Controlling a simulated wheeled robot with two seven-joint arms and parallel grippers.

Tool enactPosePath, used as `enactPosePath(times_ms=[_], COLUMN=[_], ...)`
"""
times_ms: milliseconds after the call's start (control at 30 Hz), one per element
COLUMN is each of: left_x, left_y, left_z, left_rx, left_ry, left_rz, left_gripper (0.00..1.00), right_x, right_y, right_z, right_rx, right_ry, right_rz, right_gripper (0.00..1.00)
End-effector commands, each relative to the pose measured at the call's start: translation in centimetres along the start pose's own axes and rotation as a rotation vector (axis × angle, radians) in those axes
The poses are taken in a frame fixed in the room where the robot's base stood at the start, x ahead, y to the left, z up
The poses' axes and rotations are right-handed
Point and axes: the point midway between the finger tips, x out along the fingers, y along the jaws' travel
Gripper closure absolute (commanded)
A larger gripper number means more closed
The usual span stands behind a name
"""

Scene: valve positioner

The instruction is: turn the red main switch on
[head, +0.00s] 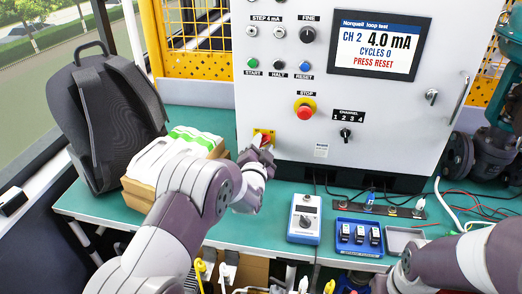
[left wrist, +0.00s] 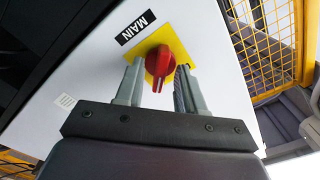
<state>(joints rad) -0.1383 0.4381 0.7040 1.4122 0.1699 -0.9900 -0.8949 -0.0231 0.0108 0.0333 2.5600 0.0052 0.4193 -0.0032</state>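The red main switch (left wrist: 161,62) is a rotary knob on a yellow plate (left wrist: 178,44), beside a black MAIN label (left wrist: 135,27). In the left wrist view its grip bar points toward my gripper. In the head view the yellow plate (head: 264,133) sits low on the panel's left, and my gripper partly hides the switch. My left gripper (left wrist: 157,78) is open, with one finger on each side of the knob; a gap shows on at least the left side. The same gripper (head: 258,160) is close to the panel in the head view. My right arm enters at lower right; its gripper is not visible.
The white cabinet (head: 390,95) carries buttons, a red stop button (head: 305,110), a channel knob (head: 345,134) and a lit screen (head: 378,46) reading "PRESS RESET". On the green bench are a backpack (head: 100,110), a box (head: 165,155), a handheld meter (head: 304,219) and a blue tray (head: 358,237).

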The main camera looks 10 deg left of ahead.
Motion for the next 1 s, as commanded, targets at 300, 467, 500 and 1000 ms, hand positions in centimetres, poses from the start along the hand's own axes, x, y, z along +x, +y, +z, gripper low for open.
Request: enactPosePath(times_ms=[300,467,500,1000], left_x=[-5.8,-9.9,-10.6,-12.6], left_y=[0.1,0.1,0.0,0.0], left_z=[0.0,0.0,0.0,0.0], left_rx=[0.0,0.0,0.0,0.0], left_ry=[0.001,0.0,0.001,0.0], left_rz=[0.001,0.001,0.0,0.001], left_gripper=[0.62,0.62,0.62,0.62], right_x=[0.5,0.7,0.7,0.7], right_y=[0.0,0.0,0.0,0.0], right_z=[0.1,0.1,0.1,0.1], right_rx=[0.0,0.0,0.0,0.0], right_ry=[0.0,0.0,0.0,0.0], right_rz=[0.0,0.0,0.0,0.0], right_gripper=[0.57,0.57,0.57,0.57])
